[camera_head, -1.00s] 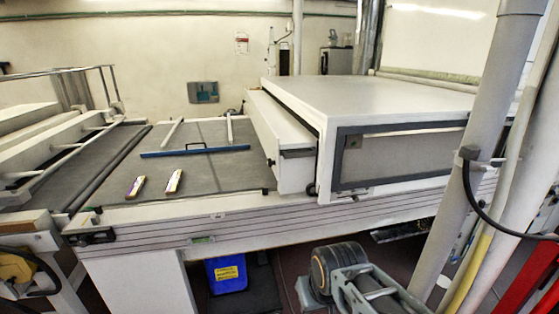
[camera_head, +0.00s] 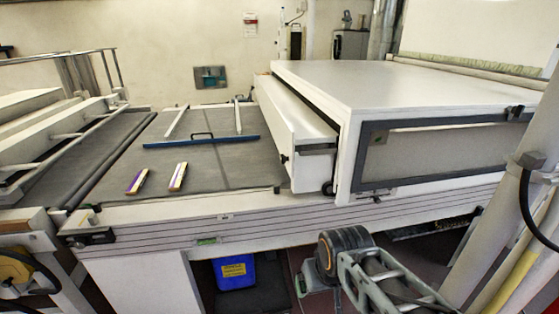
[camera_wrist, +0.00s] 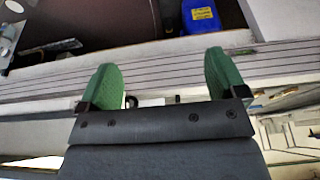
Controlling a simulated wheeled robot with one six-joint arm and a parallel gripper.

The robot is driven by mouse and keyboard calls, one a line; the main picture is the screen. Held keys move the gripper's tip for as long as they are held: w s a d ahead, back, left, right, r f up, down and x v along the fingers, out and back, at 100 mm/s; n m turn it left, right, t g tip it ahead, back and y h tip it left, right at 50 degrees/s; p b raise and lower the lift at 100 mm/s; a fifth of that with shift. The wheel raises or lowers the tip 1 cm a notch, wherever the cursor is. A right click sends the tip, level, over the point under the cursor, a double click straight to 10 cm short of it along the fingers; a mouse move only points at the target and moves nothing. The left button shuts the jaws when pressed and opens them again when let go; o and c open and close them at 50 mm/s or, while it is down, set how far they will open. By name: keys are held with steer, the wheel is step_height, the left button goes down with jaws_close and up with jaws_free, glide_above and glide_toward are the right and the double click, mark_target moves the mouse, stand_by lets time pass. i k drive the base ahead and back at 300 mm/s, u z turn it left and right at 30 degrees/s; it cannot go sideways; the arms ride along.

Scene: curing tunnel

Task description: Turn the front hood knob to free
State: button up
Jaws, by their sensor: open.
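The white hood (camera_head: 400,85) covers the right part of the long machine. Small dark knob-like parts show at its near end: one (camera_head: 283,159) on the raised front flap, a round one (camera_head: 327,188) at the lower corner, and a small one (camera_head: 376,199) under the side window. I cannot tell which is the front hood knob or how it is turned. My gripper (camera_wrist: 163,80) shows two green fingers, open and apart, with nothing held. Beyond them lies the machine's grooved side rail (camera_wrist: 160,68). Small dark parts show between the fingers, too unclear to name.
The grey belt (camera_head: 220,165) carries a blue squeegee-like bar (camera_head: 200,142) and two small striped blocks (camera_head: 137,181). A blue tub (camera_head: 235,272) stands on the floor below. A pale post and black cable stand at the right.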

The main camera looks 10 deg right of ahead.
mark_target(283, 160)
steer(key=k, duration=0.6)
steer(key=u, duration=0.85)
steer(key=i, duration=1.45)
steer(key=z, duration=0.1)
